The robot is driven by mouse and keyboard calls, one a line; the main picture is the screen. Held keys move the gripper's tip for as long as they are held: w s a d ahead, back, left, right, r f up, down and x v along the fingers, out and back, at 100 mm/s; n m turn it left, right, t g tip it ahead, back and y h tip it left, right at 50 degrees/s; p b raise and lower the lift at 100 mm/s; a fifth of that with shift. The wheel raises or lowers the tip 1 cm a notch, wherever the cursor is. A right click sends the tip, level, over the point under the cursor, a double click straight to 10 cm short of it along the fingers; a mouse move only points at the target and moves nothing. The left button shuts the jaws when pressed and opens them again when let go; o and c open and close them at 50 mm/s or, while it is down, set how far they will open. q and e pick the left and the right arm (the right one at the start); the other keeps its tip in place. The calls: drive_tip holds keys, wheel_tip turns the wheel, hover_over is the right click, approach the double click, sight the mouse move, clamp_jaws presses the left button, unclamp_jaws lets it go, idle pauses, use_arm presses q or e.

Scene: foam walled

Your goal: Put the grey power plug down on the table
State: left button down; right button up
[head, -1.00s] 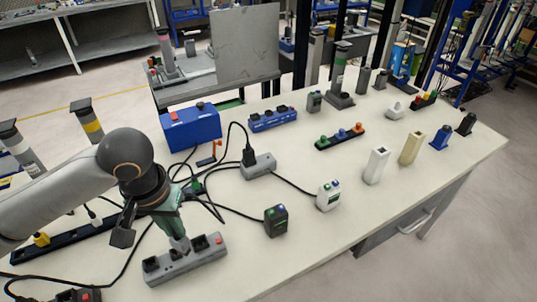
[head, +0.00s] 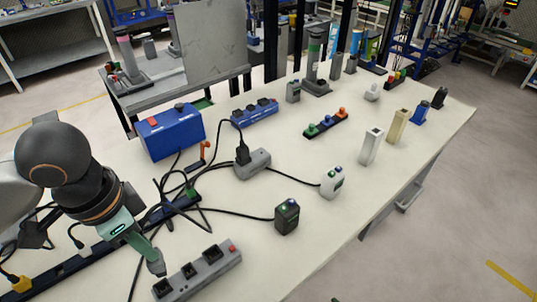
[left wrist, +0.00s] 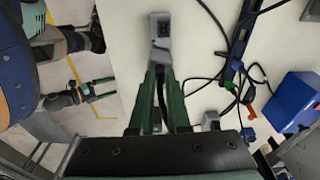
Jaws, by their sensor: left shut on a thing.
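My left gripper (head: 153,262) is shut on the grey power plug (head: 157,269), whose small grey body shows at the fingertips. The gripper points down at the left end of a grey power strip (head: 200,272), beside and just behind its sockets. I cannot tell whether the plug touches the table (head: 300,255). In the left wrist view the plug (left wrist: 160,52) shows partly between the green fingers, with a dark cable running back between them. My right gripper (left wrist: 102,89) shows at the left of that view, its fingers apart and empty.
Black cables (head: 165,210) lie tangled behind the gripper, near a blue box (head: 170,132). A dark green-topped block (head: 287,217), a white block (head: 332,181) and a grey socket block (head: 253,163) stand to the right. Bare table lies right of the strip.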

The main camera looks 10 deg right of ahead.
use_arm(q)
drive_tip(key=shift+s+d+r+m, duration=0.1)
drive_tip(key=shift+s+d+m, duration=0.15)
drive_tip(key=shift+m, duration=0.45)
drive_tip(key=shift+s+m, duration=0.2)
drive_tip(key=shift+m, duration=0.2)
drive_tip(key=s+a+m+b, duration=0.3)
drive_tip(key=shift+m+g, duration=0.3)
drive_tip(key=shift+g, duration=0.1)
drive_tip(key=w+a+f+b, duration=0.1)
drive_tip(key=w+a+f, duration=0.1)
drive_tip(key=w+f, duration=0.2)
drive_tip(key=w+a+f+b, duration=0.1)
drive_tip(key=w+a+f, duration=0.2)
drive_tip(key=w+f, duration=0.1)
drive_tip(key=w+a+f+b, duration=0.1)
drive_tip(key=w+a+f, duration=0.1)
drive_tip(key=w+f, duration=0.2)
drive_tip(key=shift+a+f, duration=0.35)
drive_tip(key=shift+f, duration=0.1)
